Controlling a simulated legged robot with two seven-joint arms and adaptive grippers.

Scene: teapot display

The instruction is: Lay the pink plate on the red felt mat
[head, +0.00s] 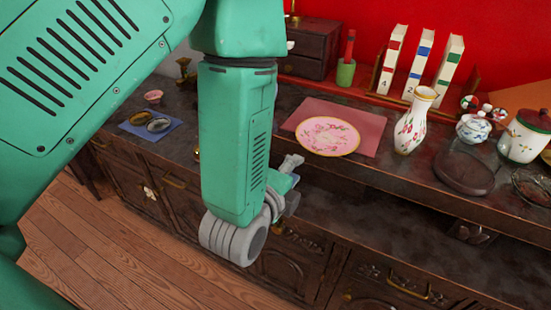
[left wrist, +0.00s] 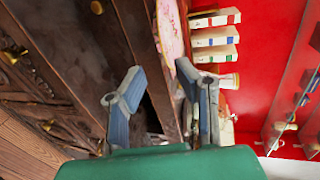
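The pink plate (head: 328,136), with a gold rim and flower pattern, lies flat on the red felt mat (head: 372,128) in the head view. Its near rim seems to reach slightly past the mat's near edge. Part of the plate (left wrist: 172,32) also shows at the top of the left wrist view. My left gripper (head: 290,172) is just in front of the plate, at the cabinet's front edge, partly hidden by my forearm. In the left wrist view my left gripper (left wrist: 160,88) has its fingers apart with nothing held between them. My right gripper is not in view.
A flowered vase (head: 414,122) stands right of the mat, near a dark round tray (head: 464,172) and lidded pots. A blue mat (head: 133,129) with small dishes lies left.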

